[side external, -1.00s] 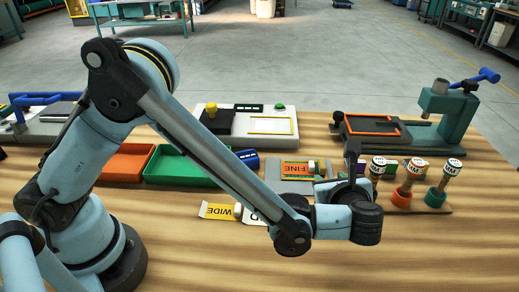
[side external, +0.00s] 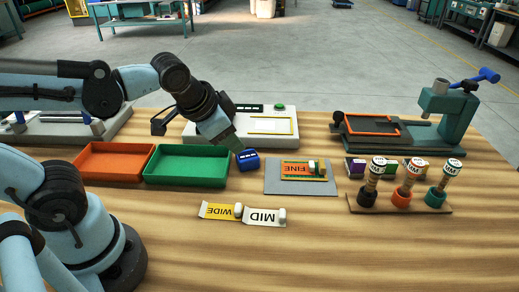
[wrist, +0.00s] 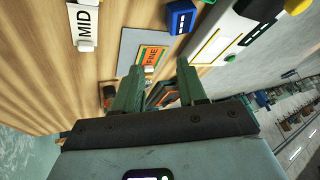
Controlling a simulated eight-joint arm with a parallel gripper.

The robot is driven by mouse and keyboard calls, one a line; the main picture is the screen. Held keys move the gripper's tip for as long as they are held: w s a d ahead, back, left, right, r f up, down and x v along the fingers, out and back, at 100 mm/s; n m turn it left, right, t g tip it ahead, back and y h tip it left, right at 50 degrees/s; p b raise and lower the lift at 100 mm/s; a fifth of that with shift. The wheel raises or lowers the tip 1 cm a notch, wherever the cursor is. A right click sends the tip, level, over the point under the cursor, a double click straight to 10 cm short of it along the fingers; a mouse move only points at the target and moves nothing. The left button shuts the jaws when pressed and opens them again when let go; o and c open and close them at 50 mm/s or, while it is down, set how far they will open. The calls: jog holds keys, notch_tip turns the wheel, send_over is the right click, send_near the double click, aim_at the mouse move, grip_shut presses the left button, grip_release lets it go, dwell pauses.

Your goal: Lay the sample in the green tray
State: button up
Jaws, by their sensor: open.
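The green tray (side external: 187,180) stands empty on the wooden table, right of an orange tray. An orange sample labelled FINE (side external: 303,170) with a white tab lies on a grey mat; it also shows in the wrist view (wrist: 152,56). A yellow sample labelled WIDE (side external: 220,212) and a white one labelled MID (side external: 264,218) lie side by side in front; MID also shows in the wrist view (wrist: 84,18). My gripper (side external: 232,147) is open and empty, above the area behind the green tray's right end. Its spread fingers (wrist: 157,75) show nothing between them in its grip.
A blue block (side external: 247,160) sits close to my gripper, right of the green tray. A white panel (side external: 285,135) with a green button lies behind. A rack of stamps (side external: 408,200) and a teal press (side external: 447,112) stand right. The front table is clear.

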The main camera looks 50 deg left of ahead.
jog(key=n, duration=0.1)
jog(key=s+n, duration=0.1)
jog(key=shift+s+a+f+n+t, duration=0.1)
jog(key=shift+s+a+n+t, duration=0.2)
jog(key=shift+a, duration=0.05)
jog(key=shift+o, duration=0.8)
jog(key=shift+s+n+h, duration=0.15)
jog(key=shift+n+h, duration=0.15)
jog(key=o, duration=0.9)
jog(key=shift+o, duration=0.2)
